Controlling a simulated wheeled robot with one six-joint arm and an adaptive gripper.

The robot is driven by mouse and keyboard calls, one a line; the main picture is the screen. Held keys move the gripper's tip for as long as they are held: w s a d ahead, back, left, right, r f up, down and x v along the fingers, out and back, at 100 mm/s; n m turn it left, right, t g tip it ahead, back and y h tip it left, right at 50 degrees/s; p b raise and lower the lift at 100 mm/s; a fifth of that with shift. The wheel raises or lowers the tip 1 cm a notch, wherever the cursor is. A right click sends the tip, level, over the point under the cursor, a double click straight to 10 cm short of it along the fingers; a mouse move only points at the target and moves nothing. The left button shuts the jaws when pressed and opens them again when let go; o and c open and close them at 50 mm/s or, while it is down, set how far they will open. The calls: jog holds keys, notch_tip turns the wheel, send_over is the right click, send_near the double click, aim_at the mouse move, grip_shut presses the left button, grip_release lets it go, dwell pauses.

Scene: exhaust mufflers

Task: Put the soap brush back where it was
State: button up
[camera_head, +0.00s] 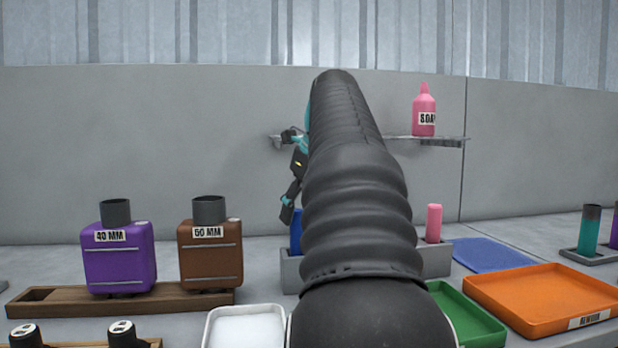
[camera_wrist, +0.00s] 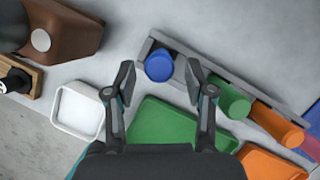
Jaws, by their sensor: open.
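No thing in view can be told for sure as the soap brush. A blue cylinder (camera_head: 296,232) stands at the left end of a grey rack (camera_head: 290,275), partly behind my arm. In the wrist view the blue cylinder (camera_wrist: 159,67) shows from above, in the rack (camera_wrist: 218,66). My gripper (camera_wrist: 161,82) is open and empty, its fingertips apart on either side of the blue cylinder in that picture. In the head view my gripper (camera_head: 288,205) is partly hidden by my arm, near the cylinder's top. A pink bottle labelled SOAP (camera_head: 424,115) stands on a wall shelf (camera_head: 440,140).
Green (camera_wrist: 233,101) and orange (camera_wrist: 275,124) cylinders stand farther along the rack; a pink one (camera_head: 434,222) stands at its right. Purple (camera_head: 120,258) and brown (camera_head: 210,255) mufflers stand left. White (camera_head: 213,330), green (camera_head: 470,318) and orange (camera_head: 540,295) trays lie in front.

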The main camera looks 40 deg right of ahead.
jog(key=v, duration=0.7)
jog(key=shift+r, duration=0.3)
jog(key=shift+s, duration=0.15)
jog(key=shift+a, duration=0.1)
